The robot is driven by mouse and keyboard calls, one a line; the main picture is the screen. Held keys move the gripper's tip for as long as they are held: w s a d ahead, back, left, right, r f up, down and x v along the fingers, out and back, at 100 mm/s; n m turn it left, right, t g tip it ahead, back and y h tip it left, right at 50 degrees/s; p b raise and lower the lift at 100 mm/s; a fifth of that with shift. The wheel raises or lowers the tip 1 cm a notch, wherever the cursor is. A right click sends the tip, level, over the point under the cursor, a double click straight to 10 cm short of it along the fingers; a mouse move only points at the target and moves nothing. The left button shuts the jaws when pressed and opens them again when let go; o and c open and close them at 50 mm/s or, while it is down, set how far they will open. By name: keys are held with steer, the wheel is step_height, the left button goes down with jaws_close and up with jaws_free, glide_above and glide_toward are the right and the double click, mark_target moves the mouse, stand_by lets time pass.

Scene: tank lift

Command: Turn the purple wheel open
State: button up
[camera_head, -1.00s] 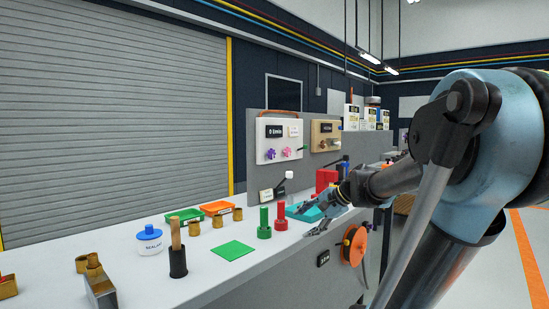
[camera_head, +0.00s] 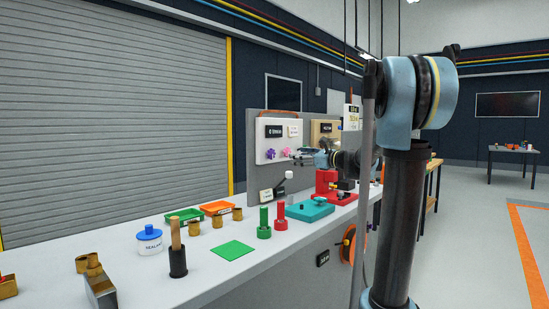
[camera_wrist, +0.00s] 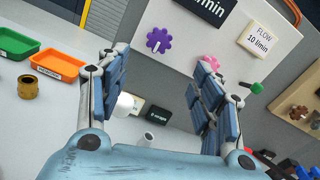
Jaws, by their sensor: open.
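The purple wheel (camera_head: 271,154) is a small lobed knob on the white panel (camera_head: 266,131) at the back of the bench. In the wrist view the purple wheel (camera_wrist: 159,40) shows a pale slot and lies beyond my fingertips, apart from them. A pink wheel (camera_wrist: 208,62) sits to its right on the same panel, partly behind my right finger. My gripper (camera_wrist: 162,62) is open, its two fingers wide apart with nothing between them. In the head view my gripper (camera_head: 301,155) is just right of the pink wheel (camera_head: 286,152).
A lever with a green end (camera_wrist: 257,87) sticks out near my right finger. A white-knobbed lever (camera_head: 289,175) rises from the bench below the panel. Green (camera_head: 185,215) and orange (camera_head: 217,207) trays lie left. A teal box (camera_head: 310,210) and red device (camera_head: 326,184) stand right.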

mark_target(273, 153)
steer(key=x, duration=1.5)
steer(key=shift+w+a, duration=0.1)
steer(key=shift+a, duration=0.05)
steer(key=c, duration=1.1)
